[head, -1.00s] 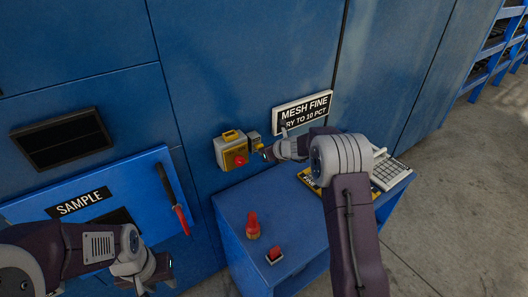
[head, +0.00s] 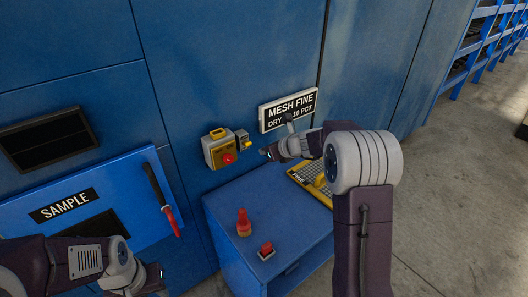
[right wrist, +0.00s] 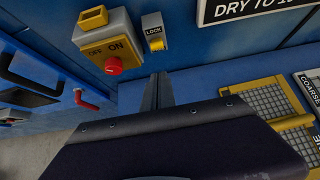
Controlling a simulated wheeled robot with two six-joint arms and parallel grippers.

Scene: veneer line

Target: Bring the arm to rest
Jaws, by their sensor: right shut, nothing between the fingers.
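My right gripper (head: 267,154) is shut and empty in front of the blue wall panel, a little right of and below the small lock box (head: 242,136). In the right wrist view its closed fingers (right wrist: 157,92) point at the wall below the yellow lock switch (right wrist: 156,43), with a gap between. My right arm reaches in from the lower right, bent at a grey joint. My left gripper (head: 158,278) is at the lower left in front of the sample drawer; its fingers are too small and dark to read.
A control box (head: 218,150) with a red knob (right wrist: 113,65) is on the wall, beside a mesh sign (head: 289,109). The blue cabinet (head: 262,205) bears a red-topped item (head: 243,222), a red button (head: 266,250) and yellow mesh frames (head: 312,184). A red-handled bar (head: 162,200) is on the sample panel (head: 110,190).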

